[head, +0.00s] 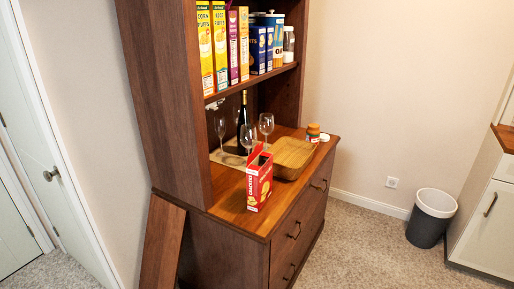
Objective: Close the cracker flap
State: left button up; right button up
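The red cracker box (253,193) stands upright on the hutch counter, near its front edge. Its top looks open: a red flap (256,153) sticks up at an angle above the rim, with a gap beside it. The inside of the box is too small to make out. Neither of my grippers is in the head view.
A wooden tray (304,150) sits right behind the box. Wine glasses (266,124) and a dark bottle (242,112) stand farther back, with a small jar (313,132) at right. Cereal boxes (220,45) fill the shelf above. Bare counter (228,198) lies left of the box.

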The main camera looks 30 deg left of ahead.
aim_at(258, 149)
jog(key=u, duration=0.5)
jog(key=i+u, duration=0.1)
jog(key=u, duration=0.3)
jog(key=l+u, duration=0.15)
jog(key=u, duration=0.2)
jog(key=i+l+u, duration=0.15)
jog(key=u, duration=0.25)
jog(key=l+u, duration=0.15)
jog(key=u, duration=0.25)
jog(key=i+l+u, duration=0.1)
jog(key=l+u, duration=0.35)
jog(key=l, duration=0.45)
jog(key=l+u, duration=0.5)
jog(key=l, duration=0.85)
jog(key=k+l, duration=0.15)
jog(key=l, duration=0.65)
jog(key=k, duration=0.05)
